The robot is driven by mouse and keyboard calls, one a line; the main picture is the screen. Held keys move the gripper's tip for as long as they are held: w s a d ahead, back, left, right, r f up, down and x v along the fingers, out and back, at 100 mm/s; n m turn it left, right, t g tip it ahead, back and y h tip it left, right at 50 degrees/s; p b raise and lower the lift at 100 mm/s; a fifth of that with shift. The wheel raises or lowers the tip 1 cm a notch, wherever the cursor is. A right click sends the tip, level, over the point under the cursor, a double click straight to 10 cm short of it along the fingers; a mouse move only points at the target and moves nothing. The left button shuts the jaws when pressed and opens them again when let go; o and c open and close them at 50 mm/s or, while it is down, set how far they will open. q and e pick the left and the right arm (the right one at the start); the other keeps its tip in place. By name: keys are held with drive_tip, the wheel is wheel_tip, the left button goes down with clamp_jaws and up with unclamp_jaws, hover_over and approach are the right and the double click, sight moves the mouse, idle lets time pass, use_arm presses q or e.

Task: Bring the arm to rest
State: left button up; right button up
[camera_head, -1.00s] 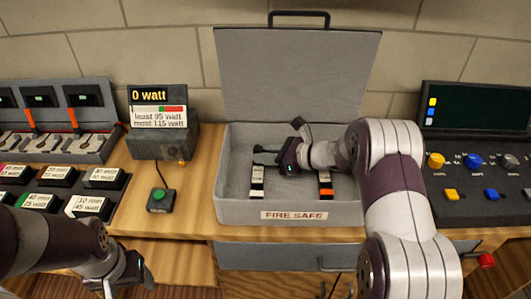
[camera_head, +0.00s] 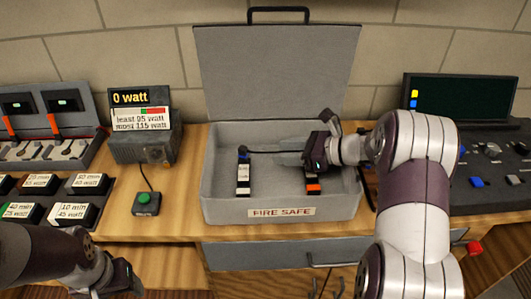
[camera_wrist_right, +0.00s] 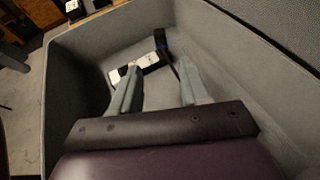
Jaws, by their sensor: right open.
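My right gripper (camera_head: 268,154) is inside the open grey fire safe box (camera_head: 283,212), with its fingers pointing left. It is open, and its two spread fingers (camera_wrist_right: 157,85) show in the right wrist view with nothing held between them. A black-and-white battery (camera_head: 243,180) stands in the box near the fingertips and also shows beyond them in the right wrist view (camera_wrist_right: 150,62). A second battery with an orange end (camera_head: 313,186) is below the gripper body and partly hidden by it. My left gripper (camera_head: 122,282) is low at the left; its jaws are unclear.
The raised lid (camera_head: 278,70) stands behind the box. A watt display (camera_head: 140,110) reading 0 watt and a green button (camera_head: 146,200) are left of it. Labelled blocks (camera_head: 85,184) and a charger (camera_head: 45,125) lie farther left. A control panel (camera_head: 490,185) is at right.

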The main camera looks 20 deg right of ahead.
drive_tip(key=shift+s+d+r, duration=0.25)
drive_tip(key=shift+s+d, duration=0.2)
drive_tip(key=shift+d, duration=0.05)
